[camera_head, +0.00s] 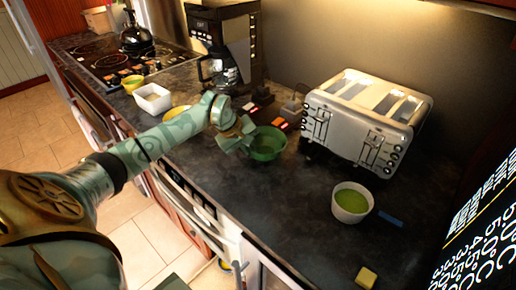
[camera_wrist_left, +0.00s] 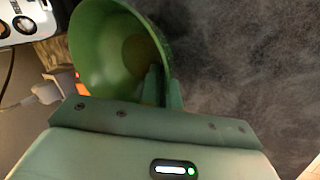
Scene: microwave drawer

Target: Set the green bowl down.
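The green bowl (camera_head: 268,145) is at the middle of the dark counter in the head view, in front of the toaster's left end. My left gripper (camera_head: 243,138) is at the bowl's left rim. In the left wrist view the bowl (camera_wrist_left: 105,45) fills the upper left, and the gripper's fingers (camera_wrist_left: 162,88) are close together on its rim, one inside and one outside. The bowl is at or just above the counter; I cannot tell whether it touches. The inside of the bowl is partly hidden by the fingers. My right gripper is not in view.
A silver toaster (camera_head: 365,118) stands behind right. A white bowl with green contents (camera_head: 351,202), a blue item (camera_head: 390,219) and a yellow block (camera_head: 366,277) are at the right. A coffee maker (camera_head: 225,50) stands behind left. The counter (camera_head: 285,195) in front of the bowl is clear.

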